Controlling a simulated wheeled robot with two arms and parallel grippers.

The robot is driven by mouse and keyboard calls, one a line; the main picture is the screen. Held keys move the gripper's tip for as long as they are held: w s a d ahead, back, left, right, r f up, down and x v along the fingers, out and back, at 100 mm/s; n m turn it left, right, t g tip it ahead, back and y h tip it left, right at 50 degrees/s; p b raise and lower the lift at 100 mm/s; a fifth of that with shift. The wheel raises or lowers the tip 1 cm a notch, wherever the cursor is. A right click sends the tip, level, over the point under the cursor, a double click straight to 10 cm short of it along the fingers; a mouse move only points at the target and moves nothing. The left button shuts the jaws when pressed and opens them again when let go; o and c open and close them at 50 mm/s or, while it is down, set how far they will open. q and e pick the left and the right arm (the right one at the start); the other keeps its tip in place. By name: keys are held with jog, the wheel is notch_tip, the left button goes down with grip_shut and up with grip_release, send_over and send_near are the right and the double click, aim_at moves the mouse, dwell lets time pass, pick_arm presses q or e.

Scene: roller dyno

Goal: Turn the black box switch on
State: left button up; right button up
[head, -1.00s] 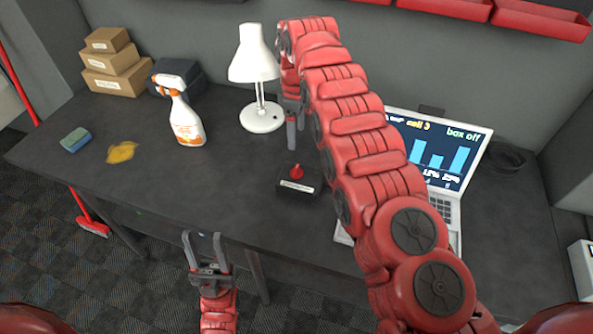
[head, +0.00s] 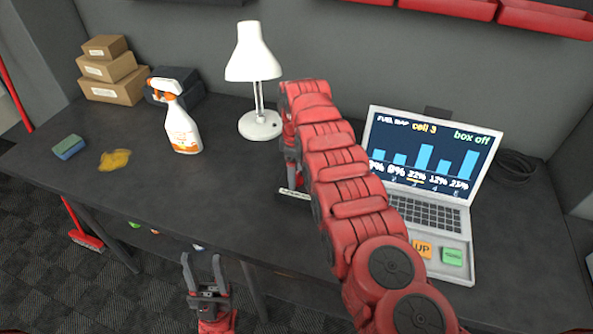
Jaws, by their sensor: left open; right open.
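The black box (head: 293,194) sits on the dark table, left of the laptop (head: 432,214). Only its pale label and part of its front show; its red switch is hidden behind my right gripper and arm. My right gripper (head: 291,176) is low over the box, mostly covered by my own red arm. Whether it touches the switch cannot be seen. My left gripper (head: 202,266) is open and empty, in front of the table's front edge. The laptop screen reads "box off" and "cell 3" over a bar chart.
A white lamp (head: 252,75) stands behind the box. Red bins (head: 545,18) hang above. Table between bottle and box is clear.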

grip_shut()
dwell(0.3)
jog(key=m+b, duration=0.4)
jog(key=shift+f, duration=0.3)
jog(key=m+b, duration=0.2)
jog(key=shift+r+m, duration=0.15)
jog(key=shift+m, duration=0.15)
jog(key=shift+r+m+b, duration=0.1)
jog(key=shift+m+b, duration=0.45)
jog(key=shift+m, duration=0.45)
jog(key=m, duration=0.2)
jog(key=shift+m, duration=0.3)
jog(key=m, duration=0.6)
jog(key=shift+m, duration=0.3)
